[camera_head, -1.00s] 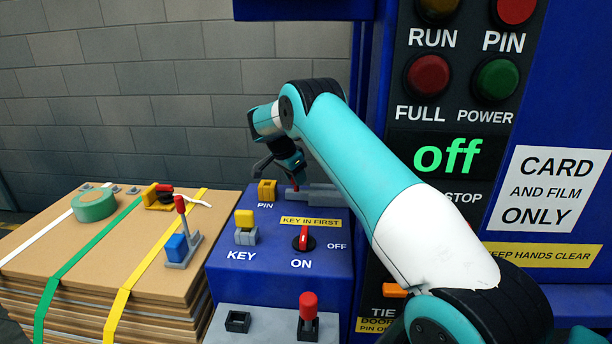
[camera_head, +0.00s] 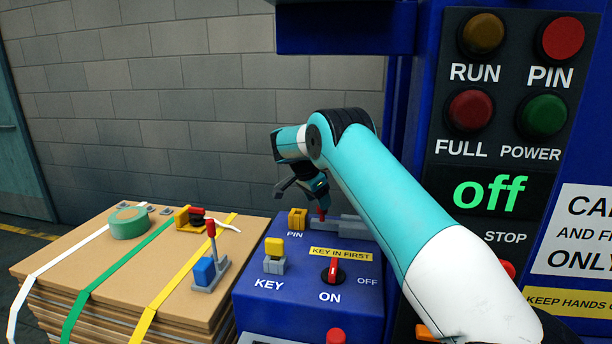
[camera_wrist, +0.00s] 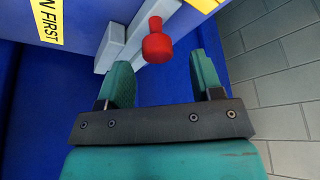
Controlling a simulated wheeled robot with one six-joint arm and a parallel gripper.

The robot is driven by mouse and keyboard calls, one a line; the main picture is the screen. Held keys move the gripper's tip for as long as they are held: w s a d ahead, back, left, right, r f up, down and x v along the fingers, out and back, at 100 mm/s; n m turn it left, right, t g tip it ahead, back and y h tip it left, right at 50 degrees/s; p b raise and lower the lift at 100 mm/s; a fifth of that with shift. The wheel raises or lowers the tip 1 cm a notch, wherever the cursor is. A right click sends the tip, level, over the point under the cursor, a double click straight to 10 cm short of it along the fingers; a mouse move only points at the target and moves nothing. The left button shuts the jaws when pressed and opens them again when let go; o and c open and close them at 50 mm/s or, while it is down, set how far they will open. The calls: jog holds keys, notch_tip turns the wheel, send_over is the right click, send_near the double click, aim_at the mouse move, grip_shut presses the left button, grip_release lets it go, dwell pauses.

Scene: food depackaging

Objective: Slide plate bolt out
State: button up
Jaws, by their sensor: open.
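The plate bolt is a grey bar (camera_head: 354,227) with a red knob (camera_head: 323,214), at the back of the blue console (camera_head: 300,294). In the wrist view the red knob (camera_wrist: 157,45) stands out from the grey bar (camera_wrist: 112,38). My gripper (camera_head: 305,193) is over the knob end of the bolt. In the wrist view its two teal fingers (camera_wrist: 160,64) are open and apart, one on each side of the knob's line. The knob sits just beyond or level with the fingertips; contact is not visible. My arm hides part of the bar's right end.
A yellow PIN block (camera_head: 298,219), a yellow-topped key (camera_head: 274,256) and a red switch (camera_head: 333,269) stand on the console nearby. A cardboard stack (camera_head: 105,258) with tape and a lever is at left. The tall control panel (camera_head: 490,205) is at right.

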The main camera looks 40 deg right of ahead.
jog(key=p+v, duration=0.5)
jog(key=v, duration=0.9)
jog(key=shift+r, duration=0.3)
jog(key=shift+w+a, duration=0.1)
jog(key=s+a+r+n+t+y+b, duration=0.1)
jog(key=s+a+n+y+b, duration=0.15)
jog(key=s+a+n, duration=0.65)
jog(key=s+a+r+n+t+y+b, duration=0.1)
jog(key=s+a+n+t+b, duration=0.2)
jog(key=a+n, duration=0.6)
jog(key=s+a+f+n+g+y+b, duration=0.1)
jog(key=s+a, duration=0.3)
jog(key=s, duration=0.5)
jog(key=s+a+f+n+g+y+b, duration=0.1)
jog(key=s+a+f+n+y, duration=0.1)
jog(key=s, duration=0.8)
jog(key=s+a+f+n+g+y+b, duration=0.1)
jog(key=s+a+f+n+y, duration=0.1)
jog(key=s+a, duration=0.6)
jog(key=s+f+n, duration=0.1)
jog(key=n, duration=0.1)
jog(key=shift+s+f+n+g, duration=0.35)
jog(key=shift+f+n+g, duration=0.05)
jog(key=shift+a, duration=0.1)
